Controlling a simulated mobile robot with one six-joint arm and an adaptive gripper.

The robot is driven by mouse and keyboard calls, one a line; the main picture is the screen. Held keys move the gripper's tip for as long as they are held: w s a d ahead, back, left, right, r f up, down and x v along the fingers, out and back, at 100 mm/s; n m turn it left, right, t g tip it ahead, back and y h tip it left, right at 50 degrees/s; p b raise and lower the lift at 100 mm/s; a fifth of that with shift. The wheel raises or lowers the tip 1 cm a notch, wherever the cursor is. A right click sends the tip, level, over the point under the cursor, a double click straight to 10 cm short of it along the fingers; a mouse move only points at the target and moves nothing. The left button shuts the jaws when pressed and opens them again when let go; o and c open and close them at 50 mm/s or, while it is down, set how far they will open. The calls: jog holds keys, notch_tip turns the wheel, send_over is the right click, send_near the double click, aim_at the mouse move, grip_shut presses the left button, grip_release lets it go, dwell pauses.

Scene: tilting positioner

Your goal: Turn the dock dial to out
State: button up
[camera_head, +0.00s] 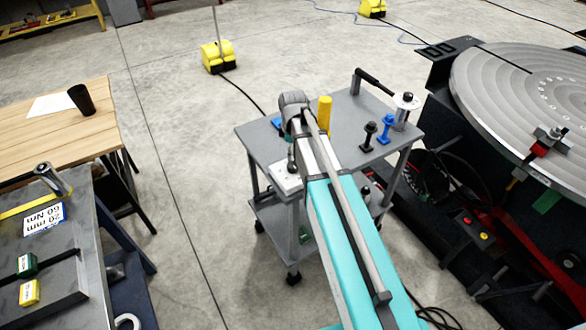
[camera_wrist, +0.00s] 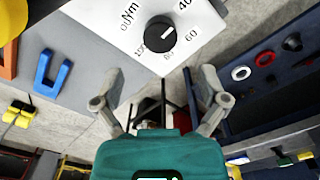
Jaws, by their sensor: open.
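A black round dial (camera_wrist: 160,33) sits on a white plate (camera_wrist: 118,20) at the top of the wrist view. The plate carries the marks Nm, 40 and 60 and other figures; no "out" mark is readable, and I cannot tell whether this is the dock dial. In the head view a white box (camera_head: 287,182) stands at the near left corner of the grey cart. My gripper (camera_wrist: 159,86) is open and empty, its fingers apart below the dial in the wrist view and not touching it. In the head view my arm mostly hides the gripper.
The grey cart (camera_head: 262,147) carries a yellow cylinder (camera_head: 324,113), blue and black pieces and a post with a lever. A round tilting table (camera_head: 510,85) stands at the right.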

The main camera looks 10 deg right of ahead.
aim_at(293, 164)
jog(key=shift+f+b, duration=3)
jog(key=shift+f, duration=0.3)
jog(key=c, duration=1.1)
jog(key=shift+c, duration=0.2)
